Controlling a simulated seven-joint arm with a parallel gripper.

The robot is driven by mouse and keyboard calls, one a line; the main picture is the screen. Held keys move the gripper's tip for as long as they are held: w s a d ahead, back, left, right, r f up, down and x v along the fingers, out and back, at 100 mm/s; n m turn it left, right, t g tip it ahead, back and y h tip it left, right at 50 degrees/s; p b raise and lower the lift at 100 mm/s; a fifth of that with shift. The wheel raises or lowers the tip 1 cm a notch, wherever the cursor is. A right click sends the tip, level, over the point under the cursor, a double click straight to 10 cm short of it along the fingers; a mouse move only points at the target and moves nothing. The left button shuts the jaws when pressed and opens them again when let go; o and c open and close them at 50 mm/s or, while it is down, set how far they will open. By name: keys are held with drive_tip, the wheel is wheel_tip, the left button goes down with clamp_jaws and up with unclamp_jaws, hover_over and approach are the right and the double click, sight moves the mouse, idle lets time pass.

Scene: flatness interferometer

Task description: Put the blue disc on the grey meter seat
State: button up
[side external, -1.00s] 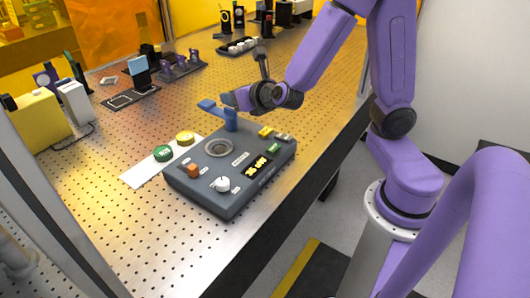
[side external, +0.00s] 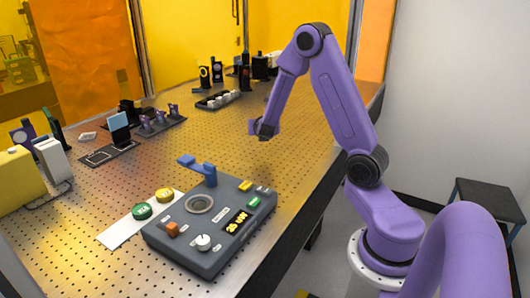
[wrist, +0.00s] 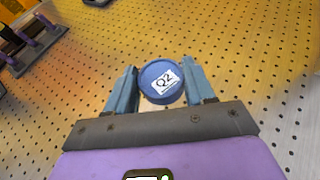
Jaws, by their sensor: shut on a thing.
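The blue disc (wrist: 158,92), with a white label reading "Q2", sits between the two blue fingers of my gripper (wrist: 160,78) in the wrist view. My gripper is shut on it. In the side view my gripper (side external: 260,132) is above the perforated table, behind and to the right of the dark grey meter (side external: 168,244). The disc cannot be made out there. The grey meter seat (side external: 199,204) is a round ring on the meter's top and looks empty. A blue swing arm (side external: 197,168) stands behind the seat, pointing left, away from over it.
A green disc (side external: 142,211) and a yellow disc (side external: 164,195) lie on a white strip (side external: 118,234) left of the meter. An orange knob (side external: 172,229) and a white knob (side external: 204,242) stand up at its front. Optics mounts (side external: 160,122) stand at the back left.

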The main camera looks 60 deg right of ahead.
sight(265, 153)
drive_tip(key=shift+s+d+f+g, duration=0.15)
drive_tip(key=shift+d+g, duration=0.15)
drive_tip(key=shift+d, duration=0.3)
drive_tip(key=shift+s+d+f, duration=0.1)
drive_tip(key=shift+d+f, duration=0.1)
drive_tip(key=shift+f, duration=3.85)
drive_tip(key=shift+f, duration=0.1)
drive_tip(key=o, duration=1.1)
drive_tip(key=shift+c, duration=0.2)
